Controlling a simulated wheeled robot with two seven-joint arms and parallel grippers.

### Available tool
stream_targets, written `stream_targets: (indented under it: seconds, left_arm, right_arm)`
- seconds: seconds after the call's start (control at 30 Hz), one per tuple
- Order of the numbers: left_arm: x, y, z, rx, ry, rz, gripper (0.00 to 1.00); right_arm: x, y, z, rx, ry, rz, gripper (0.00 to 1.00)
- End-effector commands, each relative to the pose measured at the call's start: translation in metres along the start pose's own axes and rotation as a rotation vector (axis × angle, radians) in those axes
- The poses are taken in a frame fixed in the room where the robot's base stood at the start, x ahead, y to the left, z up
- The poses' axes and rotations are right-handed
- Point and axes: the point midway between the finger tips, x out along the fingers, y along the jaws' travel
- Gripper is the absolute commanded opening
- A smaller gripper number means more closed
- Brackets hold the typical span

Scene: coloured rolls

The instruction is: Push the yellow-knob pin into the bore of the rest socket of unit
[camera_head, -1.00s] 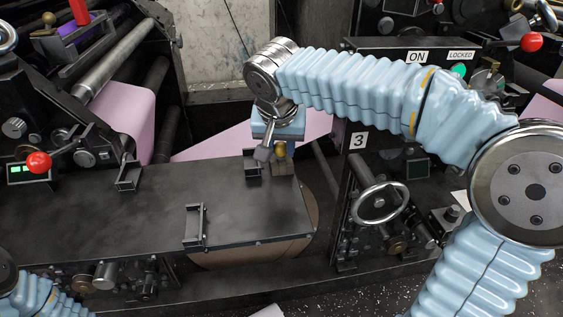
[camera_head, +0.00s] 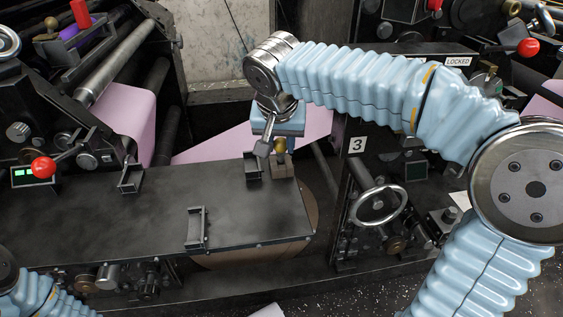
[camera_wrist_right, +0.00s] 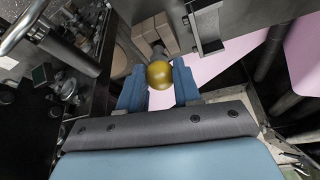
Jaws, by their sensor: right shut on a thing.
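The yellow-knob pin (camera_head: 280,146) is at the far right corner of the dark table plate. Its round yellow knob (camera_wrist_right: 160,75) sits between the two blue fingers of my right gripper (camera_wrist_right: 160,86), which is shut on it. My right gripper (camera_head: 279,141) hangs from above. The pin's grey shank shows just beyond the knob in the right wrist view, pointing at a tan-brown block (camera_wrist_right: 154,36), which also shows below the knob in the head view (camera_head: 284,166). I cannot tell whether the shank is inside its bore. My left gripper is out of view.
A dark bracket (camera_head: 252,168) stands close left of the block; another bracket (camera_head: 196,229) is nearer on the plate (camera_head: 150,215). A pink web (camera_head: 225,142) runs behind. A handwheel (camera_head: 378,206) and a "3" label (camera_head: 358,145) are to the right.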

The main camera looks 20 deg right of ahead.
Motion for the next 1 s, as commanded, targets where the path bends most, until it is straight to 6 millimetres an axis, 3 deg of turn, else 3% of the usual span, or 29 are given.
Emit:
stream_targets:
  seconds: [0.7,1.0]
  left_arm:
    - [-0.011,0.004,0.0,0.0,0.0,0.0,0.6]
    - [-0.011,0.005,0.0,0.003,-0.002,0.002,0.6]
  right_arm:
    - [-0.03,0.0,-0.013,0.001,0.0,0.0,0.0]
    - [-0.031,0.0,-0.013,0.0,0.0,0.0,0.0]
